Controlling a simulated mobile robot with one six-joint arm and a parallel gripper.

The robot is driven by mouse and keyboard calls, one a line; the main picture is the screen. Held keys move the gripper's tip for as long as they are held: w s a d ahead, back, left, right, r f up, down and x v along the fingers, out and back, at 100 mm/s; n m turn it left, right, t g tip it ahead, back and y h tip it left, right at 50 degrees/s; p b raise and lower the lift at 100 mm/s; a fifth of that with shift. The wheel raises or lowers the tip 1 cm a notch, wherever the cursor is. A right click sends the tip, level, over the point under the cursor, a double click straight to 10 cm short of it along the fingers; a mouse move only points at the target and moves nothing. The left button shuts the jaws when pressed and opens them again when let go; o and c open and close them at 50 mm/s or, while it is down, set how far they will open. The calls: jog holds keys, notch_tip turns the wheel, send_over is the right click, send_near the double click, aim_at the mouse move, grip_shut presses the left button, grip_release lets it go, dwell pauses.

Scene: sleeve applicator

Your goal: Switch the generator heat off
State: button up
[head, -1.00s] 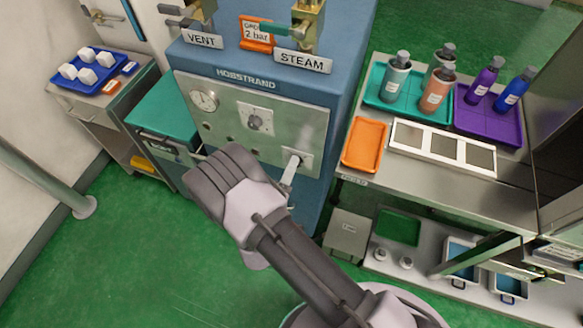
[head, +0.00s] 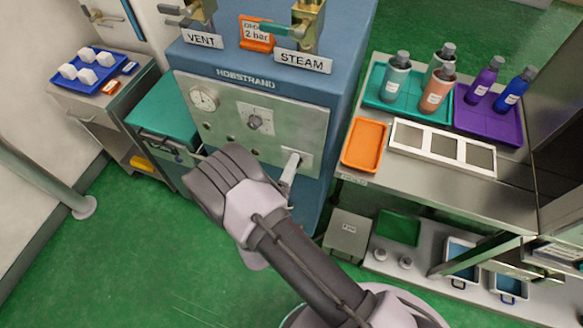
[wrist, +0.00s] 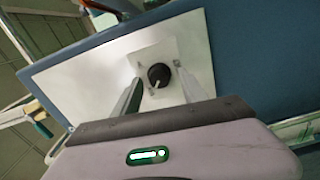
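The generator (head: 248,84) is a blue cabinet marked HOBSTRAND with a pale metal front panel (head: 222,120). A dark rotary switch (head: 294,158) sits on a square plate at the panel's lower right, partly hidden by my gripper (head: 289,172). In the wrist view, the switch (wrist: 159,75) is a round black knob with a light pointer mark directed down and left. My gripper (wrist: 158,71) is open, one finger on each side of the knob. I cannot tell whether either finger touches it.
The panel also carries a gauge (head: 204,99) and a central dial (head: 255,119). VENT and STEAM valves stand on top. A steel bench (head: 400,187) at the right holds an orange tray (head: 365,143) and bottles on trays. Green floor is open at the lower left.

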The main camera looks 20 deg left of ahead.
jog(key=s+a+p, duration=0.1)
jog(key=s+p, duration=0.2)
jog(key=s, duration=1.4)
jog(key=shift+s+a, duration=0.15)
jog(key=shift+s, duration=0.05)
